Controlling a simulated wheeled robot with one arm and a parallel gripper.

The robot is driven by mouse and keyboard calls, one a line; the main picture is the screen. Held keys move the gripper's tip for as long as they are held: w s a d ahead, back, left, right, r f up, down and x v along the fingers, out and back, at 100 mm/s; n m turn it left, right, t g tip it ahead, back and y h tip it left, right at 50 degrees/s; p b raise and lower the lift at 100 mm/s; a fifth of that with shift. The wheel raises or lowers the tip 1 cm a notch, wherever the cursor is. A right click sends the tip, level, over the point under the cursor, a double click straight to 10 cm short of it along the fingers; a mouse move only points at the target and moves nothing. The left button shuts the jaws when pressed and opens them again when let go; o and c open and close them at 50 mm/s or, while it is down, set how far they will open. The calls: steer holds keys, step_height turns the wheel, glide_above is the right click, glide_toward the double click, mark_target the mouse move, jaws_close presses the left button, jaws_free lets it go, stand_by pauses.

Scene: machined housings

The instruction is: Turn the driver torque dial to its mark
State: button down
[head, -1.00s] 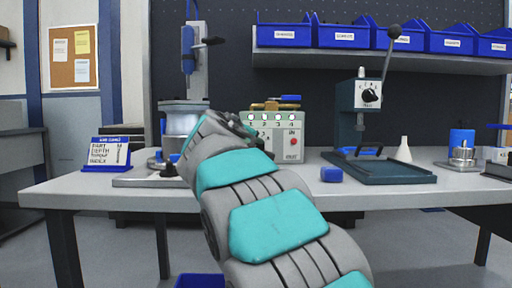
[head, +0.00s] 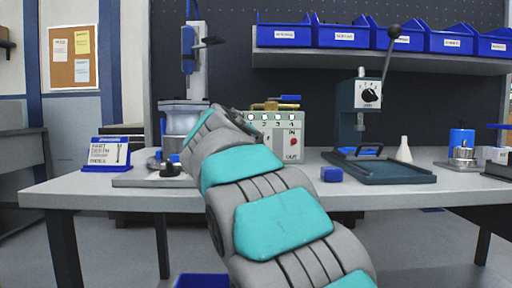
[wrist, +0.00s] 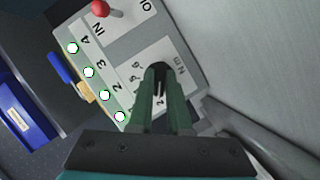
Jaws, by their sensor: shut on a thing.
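The driver control box (head: 297,150) stands on the bench in the head view, with a row of lit round lamps over the numbers 1 to 4 and a red knob (head: 293,142). Its face (wrist: 130,52) fills the middle of the wrist view, turned on its side, with a pale dial scale (wrist: 140,70) marked Nm. My gripper (wrist: 160,73) is at this scale, its green fingers shut on the dark torque dial (wrist: 159,82). The fingers cover most of the dial, so its pointer and the mark cannot be made out. In the head view my arm hides the dial.
A press (head: 368,105) with its own black selector stands right of the box, above a dark tray (head: 385,171). A blue block (head: 331,174) lies in front. A blue sign (head: 107,154) and a column stand (head: 183,120) are on the left.

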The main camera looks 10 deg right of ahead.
steer(key=m+y+b, duration=0.1)
steer(key=m+y, duration=0.1)
steer(key=m, duration=0.1)
steer(key=shift+d+m+g, duration=0.1)
steer(key=shift+m+g, duration=0.2)
steer(key=shift+m, duration=0.1)
steer(key=shift+f+m+y+b, duration=0.1)
steer(key=shift+m+y+b, duration=0.35)
steer(key=shift+m+y, duration=0.7)
steer(key=shift+d+m+y+b, duration=0.15)
steer(key=shift+m+y+b, duration=0.5)
steer(key=shift+m, duration=0.6)
steer(key=shift+m+y, duration=0.9)
steer(key=shift+m, duration=0.4)
steer(key=shift+t, duration=0.4)
steer(key=c, duration=0.9)
jaws_free()
steer(key=shift+o, duration=0.2)
steer(key=shift+s+r, duration=0.1)
steer(key=shift+r, duration=0.1)
